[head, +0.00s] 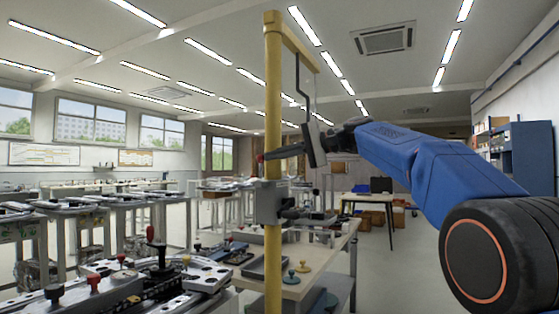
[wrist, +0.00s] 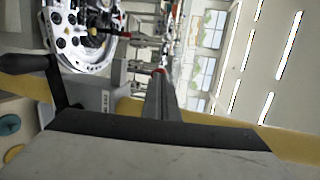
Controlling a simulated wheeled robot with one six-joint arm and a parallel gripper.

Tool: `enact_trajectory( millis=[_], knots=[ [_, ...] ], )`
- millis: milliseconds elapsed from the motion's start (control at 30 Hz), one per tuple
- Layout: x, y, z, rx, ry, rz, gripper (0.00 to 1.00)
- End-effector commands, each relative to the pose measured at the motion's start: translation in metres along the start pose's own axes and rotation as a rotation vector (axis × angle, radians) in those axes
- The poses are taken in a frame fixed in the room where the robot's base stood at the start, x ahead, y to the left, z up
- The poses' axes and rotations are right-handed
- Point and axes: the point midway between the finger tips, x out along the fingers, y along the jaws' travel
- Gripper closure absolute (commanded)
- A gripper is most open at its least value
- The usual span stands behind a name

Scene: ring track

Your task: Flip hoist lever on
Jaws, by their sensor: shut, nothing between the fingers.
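The hoist is a yellow post (head: 273,100) with a short beam at its top and a grey box (head: 268,203) clamped partway up. A dark lever-like part (head: 289,213) sticks out from the box's right side. In the wrist view a black-knobbed lever (wrist: 28,63) shows at the left, its stem partly hidden by my gripper's body. My gripper (head: 261,157) is shut and empty, its reddish tips beside the post and above the box. In the wrist view the closed fingers (wrist: 160,90) point away from the lever's knob, apart from it. Contact with the post cannot be told.
A bench (head: 335,250) with small knobbed parts stands behind the post. A workbench with metal plates and a red-topped lever (head: 150,235) fills the lower left. A white table (head: 385,200) stands farther back. The floor (head: 395,270) right of the bench is clear.

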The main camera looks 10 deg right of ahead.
Motion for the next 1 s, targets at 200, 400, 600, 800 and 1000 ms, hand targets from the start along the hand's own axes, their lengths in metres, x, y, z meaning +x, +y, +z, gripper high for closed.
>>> enact_trajectory(
  millis=[200, 400, 600, 800, 1000],
  knots=[
    [0.008, -0.007, -0.002, 0.019, -0.002, 0.108, 1.0],
    [0.015, -0.011, -0.002, 0.024, -0.002, 0.125, 1.0],
    [0.023, -0.015, -0.004, 0.025, -0.002, 0.124, 1.0],
    [0.032, -0.019, -0.005, 0.023, -0.003, 0.124, 1.0],
    [0.037, -0.021, -0.006, 0.024, -0.002, 0.124, 1.0]
  ],
)
